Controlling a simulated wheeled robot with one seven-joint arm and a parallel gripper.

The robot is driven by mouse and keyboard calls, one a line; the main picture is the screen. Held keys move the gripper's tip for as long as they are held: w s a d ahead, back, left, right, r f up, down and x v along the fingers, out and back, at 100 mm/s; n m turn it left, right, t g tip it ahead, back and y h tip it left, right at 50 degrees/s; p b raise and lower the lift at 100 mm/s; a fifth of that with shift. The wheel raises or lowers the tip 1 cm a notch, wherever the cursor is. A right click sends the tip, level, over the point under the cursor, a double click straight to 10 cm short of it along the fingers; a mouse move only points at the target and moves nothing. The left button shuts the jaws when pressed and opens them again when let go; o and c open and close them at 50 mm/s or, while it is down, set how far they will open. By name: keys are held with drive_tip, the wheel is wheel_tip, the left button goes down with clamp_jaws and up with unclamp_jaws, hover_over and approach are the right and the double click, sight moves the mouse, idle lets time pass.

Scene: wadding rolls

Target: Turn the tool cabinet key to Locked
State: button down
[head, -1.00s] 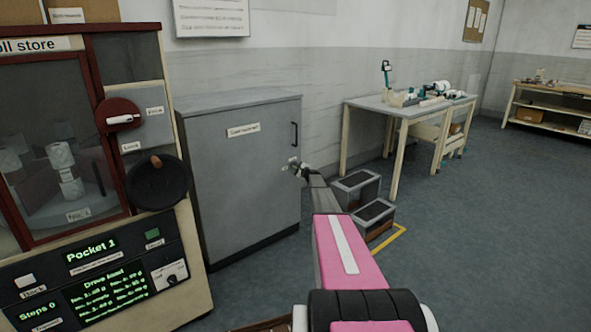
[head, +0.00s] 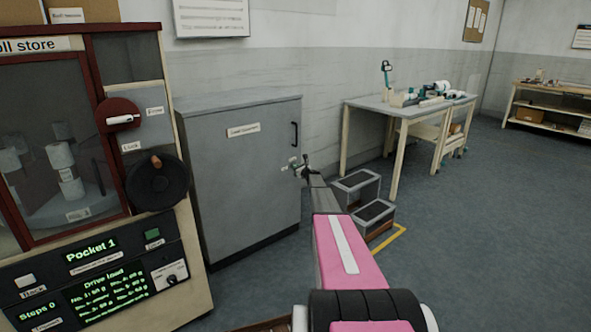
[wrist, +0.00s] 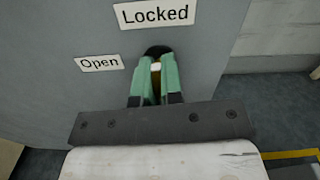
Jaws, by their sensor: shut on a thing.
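The grey tool cabinet (head: 245,175) stands in the middle left of the head view, its door closed. My gripper (head: 297,168) is at the right side of its door, below the black handle (head: 294,134). A dark round lock (wrist: 157,51) is behind the fingertips. The "Locked" label (wrist: 154,14) is above the lock and the "Open" label (wrist: 99,63) is to its left. The key's exact angle is mostly hidden.
The roll store machine (head: 90,160) stands close on the left of the cabinet. Two grey step boxes (head: 357,186) are on the floor to the right of my gripper. A workbench (head: 400,104) stands behind them. The floor further right is clear.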

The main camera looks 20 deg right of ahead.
drive_tip(key=shift+m, duration=0.5)
drive_tip(key=c, duration=1.3)
unclamp_jaws()
drive_tip(key=shift+o, duration=0.2)
drive_tip(key=shift+s, duration=0.1)
drive_tip(key=v, duration=1)
drive_tip(key=shift+s, duration=0.3)
drive_tip(key=shift+d, duration=0.15)
